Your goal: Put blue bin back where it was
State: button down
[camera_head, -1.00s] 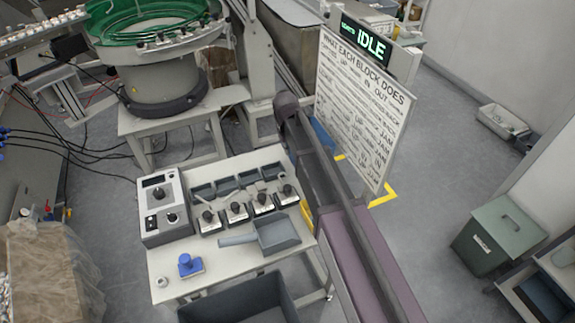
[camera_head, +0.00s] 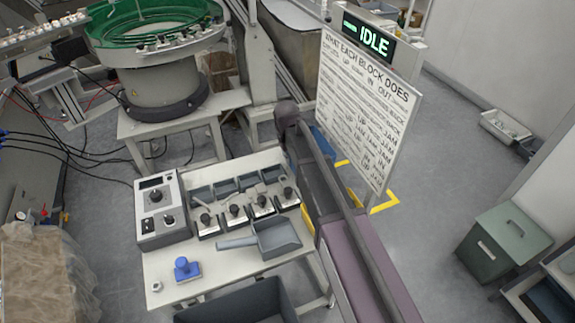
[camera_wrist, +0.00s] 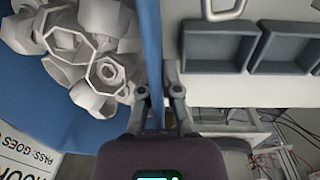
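The blue bin (camera_wrist: 60,125) fills the left of the wrist view, with several pale ring-shaped, faceted parts (camera_wrist: 100,70) in it. Its upright blue wall (camera_wrist: 152,40) runs between the two fingers of my gripper (camera_wrist: 160,92). The fingers are close together, one on each side of the wall, and appear shut on it. The inner fingertip is partly hidden. In the head view only a small piece of the blue bin (camera_head: 321,141) shows between my arm and the sign. My gripper is hidden there.
Yellow floor marking (camera_head: 385,202) shows below the sign (camera_head: 365,105). The white table (camera_head: 215,255) with grey trays, a control box (camera_head: 162,210), a scoop (camera_head: 275,238) and a blue block (camera_head: 186,268) stands left of my arm. Open floor (camera_head: 450,150) lies to the right.

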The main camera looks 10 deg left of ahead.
jog(key=shift+f+b, duration=0.85)
jog(key=shift+f, duration=0.55)
jog(key=c, duration=1.1)
grip_release()
jog(key=shift+r, duration=0.1)
jog(key=shift+r, duration=0.1)
jog(key=r+p, duration=1.2)
jog(key=shift+s+a, duration=0.2)
jog(key=shift+a, duration=0.1)
